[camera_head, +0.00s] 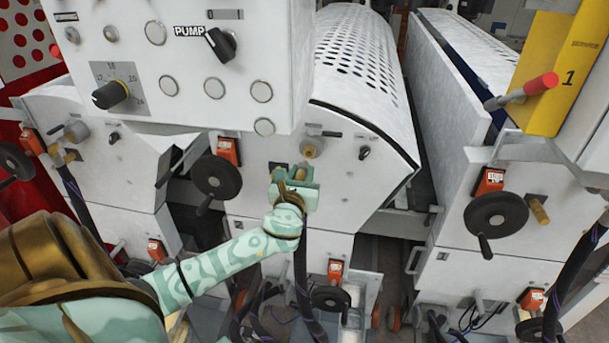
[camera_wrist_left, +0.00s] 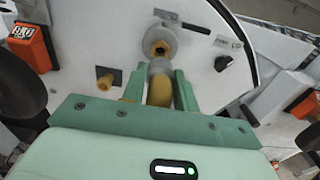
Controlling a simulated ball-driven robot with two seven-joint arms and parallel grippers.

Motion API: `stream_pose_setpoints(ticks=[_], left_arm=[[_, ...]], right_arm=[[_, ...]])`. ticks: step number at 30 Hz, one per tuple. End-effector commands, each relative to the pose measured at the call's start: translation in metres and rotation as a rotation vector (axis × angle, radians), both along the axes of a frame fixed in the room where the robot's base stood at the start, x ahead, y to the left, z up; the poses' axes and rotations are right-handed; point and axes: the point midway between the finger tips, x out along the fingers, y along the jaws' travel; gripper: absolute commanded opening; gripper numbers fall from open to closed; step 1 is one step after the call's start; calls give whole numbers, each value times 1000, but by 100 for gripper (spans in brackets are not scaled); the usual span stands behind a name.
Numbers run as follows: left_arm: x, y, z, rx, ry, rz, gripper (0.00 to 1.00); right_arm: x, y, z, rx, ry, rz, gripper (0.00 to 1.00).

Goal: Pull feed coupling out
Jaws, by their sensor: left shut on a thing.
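My left gripper (camera_head: 297,182), pale green, is in front of the middle machine's white panel. It is shut on the feed coupling (camera_wrist_left: 158,90), a yellow-brown body with a grey collar between the two green fingers in the left wrist view. A dark hose (camera_head: 302,265) hangs below the gripper. A round grey port with a brass centre (camera_head: 312,148) shows on the panel just above the gripper, and also in the left wrist view (camera_wrist_left: 159,42). I cannot tell whether the coupling's front end touches the panel. My right gripper is not in view.
A black handwheel (camera_head: 217,177) with an orange counter (camera_head: 228,151) is left of the gripper. A brass stub (camera_wrist_left: 105,81) sticks out beside the coupling. The pump control box (camera_head: 190,60) overhangs above. Another handwheel (camera_head: 495,213) is on the right machine.

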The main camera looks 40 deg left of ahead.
Motion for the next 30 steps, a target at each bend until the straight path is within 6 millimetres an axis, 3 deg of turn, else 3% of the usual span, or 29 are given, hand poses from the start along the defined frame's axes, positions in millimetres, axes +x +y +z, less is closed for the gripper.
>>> stream_pose_setpoints(ticks=[19, 30], left_arm=[[-7, -4, 1, 0, -1, 0, 0], [-28, -15, 1, 0, 0, 1, 0]], right_arm=[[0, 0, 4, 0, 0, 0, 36], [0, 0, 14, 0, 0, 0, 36]])
